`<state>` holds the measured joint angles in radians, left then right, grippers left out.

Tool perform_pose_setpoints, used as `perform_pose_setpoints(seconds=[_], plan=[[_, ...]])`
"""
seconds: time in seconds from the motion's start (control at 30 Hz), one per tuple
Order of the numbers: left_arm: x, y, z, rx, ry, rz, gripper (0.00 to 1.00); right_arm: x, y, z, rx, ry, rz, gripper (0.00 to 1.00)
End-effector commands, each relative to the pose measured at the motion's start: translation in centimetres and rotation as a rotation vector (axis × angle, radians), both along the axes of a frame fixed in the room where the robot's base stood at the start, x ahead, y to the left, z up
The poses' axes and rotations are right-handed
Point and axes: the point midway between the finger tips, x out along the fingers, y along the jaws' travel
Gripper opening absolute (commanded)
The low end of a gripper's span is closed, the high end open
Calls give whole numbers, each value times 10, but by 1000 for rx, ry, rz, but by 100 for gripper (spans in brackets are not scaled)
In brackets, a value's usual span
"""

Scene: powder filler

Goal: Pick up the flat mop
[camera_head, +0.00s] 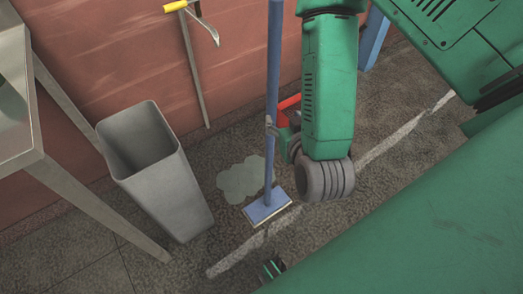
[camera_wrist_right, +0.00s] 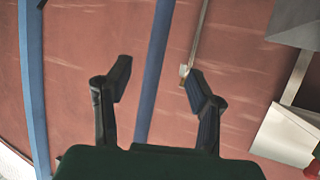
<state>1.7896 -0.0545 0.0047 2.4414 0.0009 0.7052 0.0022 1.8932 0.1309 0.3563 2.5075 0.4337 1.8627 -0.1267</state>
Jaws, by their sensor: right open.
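The flat mop (camera_head: 272,60) stands nearly upright in the head view, with a long blue handle and a flat blue head (camera_head: 267,207) on the floor. My right gripper (camera_head: 272,126) shows at the handle, partly hidden by my green arm. In the right wrist view my right gripper (camera_wrist_right: 158,82) is open, and the blue mop handle (camera_wrist_right: 155,70) runs through the gap between its two fingers. Neither finger visibly touches it. The wrist view does not show the mop head. My left gripper does not show clearly.
A tall grey bin (camera_head: 165,175) stands left of the mop, beside a metal table (camera_head: 25,90). A yellow-handled tool (camera_head: 192,60) leans on the red wall. A pale puddle (camera_head: 240,178) lies by the mop head. A blue post (camera_head: 373,38) stands at the right.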

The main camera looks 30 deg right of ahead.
Motion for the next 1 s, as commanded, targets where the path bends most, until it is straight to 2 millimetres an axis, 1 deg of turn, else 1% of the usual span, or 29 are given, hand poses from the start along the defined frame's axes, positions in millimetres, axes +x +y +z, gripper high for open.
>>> perform_pose_setpoints(seconds=[0.03, 0.13, 0.3, 0.4, 0.63, 0.8, 0.9, 1.0], plan=[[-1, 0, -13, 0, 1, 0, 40, 7, -2, -9, 0, -3, -3, 48], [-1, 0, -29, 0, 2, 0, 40, 21, -7, -15, 1, -5, -2, 48], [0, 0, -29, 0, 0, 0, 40, 51, -16, -25, 2, -2, -1, 48], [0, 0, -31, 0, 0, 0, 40, 62, -20, -30, 1, 0, 0, 48], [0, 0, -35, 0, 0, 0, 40, 76, -25, -36, 2, 1, 1, 48], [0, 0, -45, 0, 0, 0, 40, 99, -35, -46, 2, 0, 0, 48], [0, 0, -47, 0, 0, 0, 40, 109, -38, -50, 2, 1, 1, 48], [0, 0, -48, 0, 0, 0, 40, 114, -40, -51, 1, 2, 2, 48]])
